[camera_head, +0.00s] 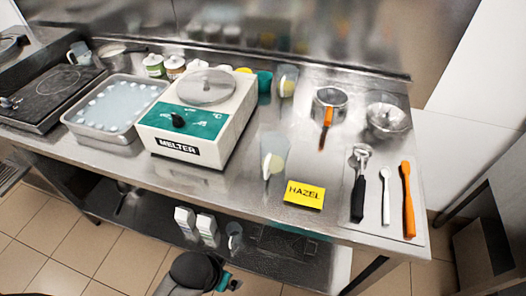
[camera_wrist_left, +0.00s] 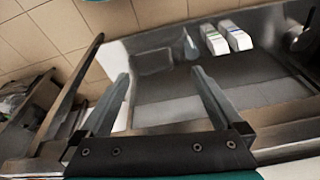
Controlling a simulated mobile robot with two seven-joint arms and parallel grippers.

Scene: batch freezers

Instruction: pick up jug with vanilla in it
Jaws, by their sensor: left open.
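A clear jug (camera_head: 274,150) with pale yellow contents low in it stands on the steel counter, right of the melter. A second clear jug (camera_head: 288,80) with some yellowish contents stands further back. I cannot tell which holds vanilla. Another clear jug (camera_head: 235,236) stands on the lower shelf, and it seems to show in the left wrist view (camera_wrist_left: 190,46). My left gripper (camera_wrist_left: 162,82) is open and empty, facing the lower shelf. In the head view its arm is at the bottom, in front of the counter, apart from the jugs. My right gripper is not in view.
The white melter (camera_head: 195,115) and a metal tray (camera_head: 102,115) stand left. A yellow HAZEL card (camera_head: 304,194) lies near the front edge, with utensils (camera_head: 385,195) right of it. Two white cartons (camera_head: 195,222) are on the lower shelf (camera_head: 290,262).

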